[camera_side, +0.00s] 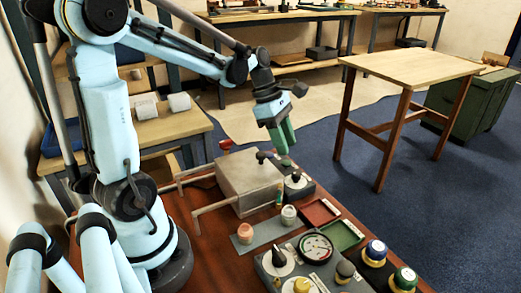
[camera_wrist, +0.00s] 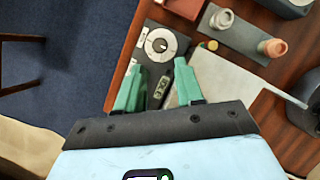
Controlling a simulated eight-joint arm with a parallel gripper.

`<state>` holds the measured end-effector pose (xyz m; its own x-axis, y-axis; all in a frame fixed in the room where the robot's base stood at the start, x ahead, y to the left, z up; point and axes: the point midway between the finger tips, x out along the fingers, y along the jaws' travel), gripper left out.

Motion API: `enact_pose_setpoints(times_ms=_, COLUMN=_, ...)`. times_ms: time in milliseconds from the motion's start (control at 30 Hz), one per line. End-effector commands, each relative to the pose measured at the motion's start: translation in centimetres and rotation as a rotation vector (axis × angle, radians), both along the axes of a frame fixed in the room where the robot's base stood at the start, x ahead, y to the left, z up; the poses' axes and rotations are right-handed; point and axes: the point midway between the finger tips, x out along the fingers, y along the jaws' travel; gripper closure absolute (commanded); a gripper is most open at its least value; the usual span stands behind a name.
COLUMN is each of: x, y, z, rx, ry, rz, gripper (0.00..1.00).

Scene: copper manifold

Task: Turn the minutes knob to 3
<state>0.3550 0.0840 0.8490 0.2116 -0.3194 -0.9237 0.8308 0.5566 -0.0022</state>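A round dial with a dark knob and a pale scale ring (camera_wrist: 160,45) sits on a dark box in the wrist view, just beyond my fingertips. My gripper (camera_side: 286,148) has green fingers, pointing down above the dial. In the wrist view the fingers (camera_wrist: 158,82) are apart with nothing between them.
Closer are a grey plate with two small pegs (camera_side: 246,233), red (camera_side: 320,212) and green trays (camera_side: 342,236), and a panel with a gauge (camera_side: 316,246) and several knobs. Blue floor lies beyond the bench.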

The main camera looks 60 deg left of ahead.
Motion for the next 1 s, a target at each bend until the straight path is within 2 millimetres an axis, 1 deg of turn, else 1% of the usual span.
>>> enact_pose_setpoints(times_ms=33, x=0.2, y=-0.3, z=-0.8, rx=0.001, ry=-0.001, rz=-0.003, gripper=0.63)
enact_pose_setpoints(times_ms=300, x=1.1, y=-1.6, z=-4.6, rx=0.001, ry=-0.001, rz=-0.004, gripper=0.63)
enact_pose_setpoints(times_ms=500, x=1.5, y=-2.3, z=-6.6, rx=0.001, ry=-0.002, rz=-0.002, gripper=0.63)
enact_pose_setpoints(times_ms=700, x=1.7, y=-2.6, z=-7.3, rx=0.001, ry=-0.001, rz=-0.001, gripper=0.63)
enact_pose_setpoints(times_ms=933, x=1.7, y=-2.6, z=-7.4, rx=0.001, ry=-0.001, rz=-0.001, gripper=0.63)
enact_pose_setpoints(times_ms=967, x=1.7, y=-2.6, z=-7.4, rx=0.001, ry=-0.001, rz=-0.001, gripper=0.65)
enact_pose_setpoints(times_ms=1000, x=1.7, y=-2.6, z=-7.4, rx=0.001, ry=-0.001, rz=-0.001, gripper=0.71)
